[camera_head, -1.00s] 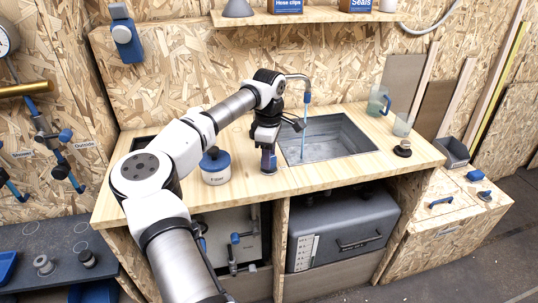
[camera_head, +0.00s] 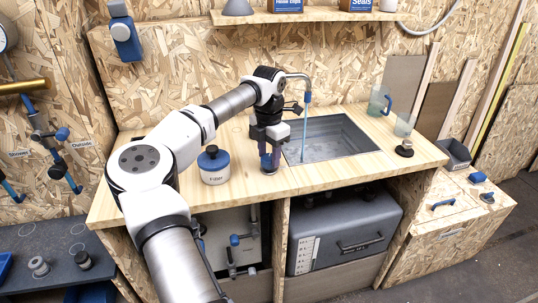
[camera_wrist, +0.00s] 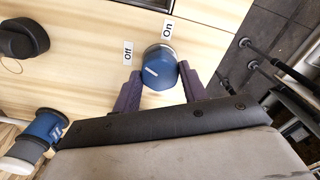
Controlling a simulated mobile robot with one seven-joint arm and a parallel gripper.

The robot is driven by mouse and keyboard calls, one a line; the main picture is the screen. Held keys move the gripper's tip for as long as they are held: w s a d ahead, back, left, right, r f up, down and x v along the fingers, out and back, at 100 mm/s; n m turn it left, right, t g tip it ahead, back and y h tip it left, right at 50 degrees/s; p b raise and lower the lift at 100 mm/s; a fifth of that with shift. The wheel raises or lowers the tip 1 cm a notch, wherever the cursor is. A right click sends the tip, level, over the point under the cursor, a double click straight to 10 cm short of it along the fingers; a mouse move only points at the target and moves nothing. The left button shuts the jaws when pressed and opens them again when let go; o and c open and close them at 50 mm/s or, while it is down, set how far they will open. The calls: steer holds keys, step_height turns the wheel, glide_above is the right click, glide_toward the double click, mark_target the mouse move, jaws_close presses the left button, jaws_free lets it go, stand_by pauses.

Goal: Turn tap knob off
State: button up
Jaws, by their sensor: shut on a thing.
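The tap knob (camera_wrist: 160,70) is blue and faceted with a pale mark on its top. It sits on the wooden counter, beside an "Off" label (camera_wrist: 128,52) and an "On" label (camera_wrist: 167,30). My gripper (camera_wrist: 158,84) has one dark purple finger on each side of the knob and is shut on it. In the head view my gripper (camera_head: 270,152) points down at the counter's front, with the knob (camera_head: 268,166) low between its fingers. The tap (camera_head: 307,95) has a blue tip. A thin blue water stream (camera_head: 304,130) runs from it into the sink (camera_head: 350,137).
A white filter jar (camera_head: 214,172) with a blue lid stands left of my gripper. Clear cups (camera_head: 378,102) and a dark round fitting (camera_head: 404,149) stand right of the sink. A grey tank (camera_head: 345,225) sits under the counter. A shelf (camera_head: 310,16) hangs above.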

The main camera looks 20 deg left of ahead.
mark_target(269, 157)
steer(key=n, duration=0.4)
steer(key=shift+n+b, duration=0.4)
steer(key=shift+n, duration=0.3)
steer(key=o, duration=1)
steer(key=shift+c, duration=0.2)
steer(key=shift+r, duration=0.1)
step_height(269, 157, up, 14)
steer(key=b, duration=0.1)
steer(key=shift+b, duration=0.3)
steer(key=shift+f, duration=0.2)
